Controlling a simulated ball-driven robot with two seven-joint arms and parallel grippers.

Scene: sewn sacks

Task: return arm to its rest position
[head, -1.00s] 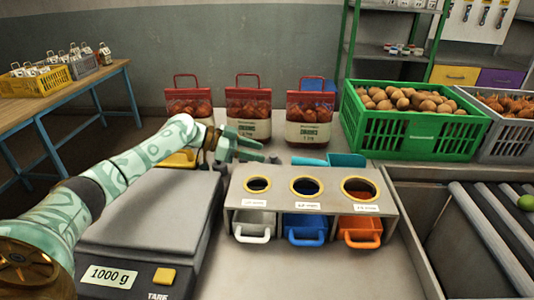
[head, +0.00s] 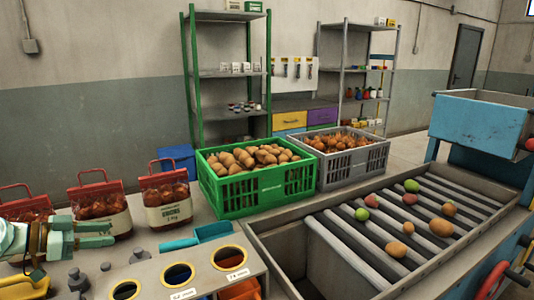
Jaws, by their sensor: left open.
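My left gripper (head: 108,233) comes in at the left edge of the head view on its pale green arm. Its two fingers are apart and nothing shows between them. It hovers in front of the lower part of the sacks, above the bench. Three onion sacks with red tops and handles stand in a row: a left sack (head: 25,212), a middle sack (head: 97,207) and a right sack (head: 167,200). The gripper partly covers the left sack. Most of my left arm is outside the picture. My right gripper is not in view.
A sorter box with round holes (head: 201,262) and a teal scoop (head: 196,237) lie near the gripper. Grey weights (head: 78,281) stand below it. A green crate of potatoes (head: 260,190), a grey onion crate (head: 350,167) and a roller conveyor (head: 345,250) fill the right.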

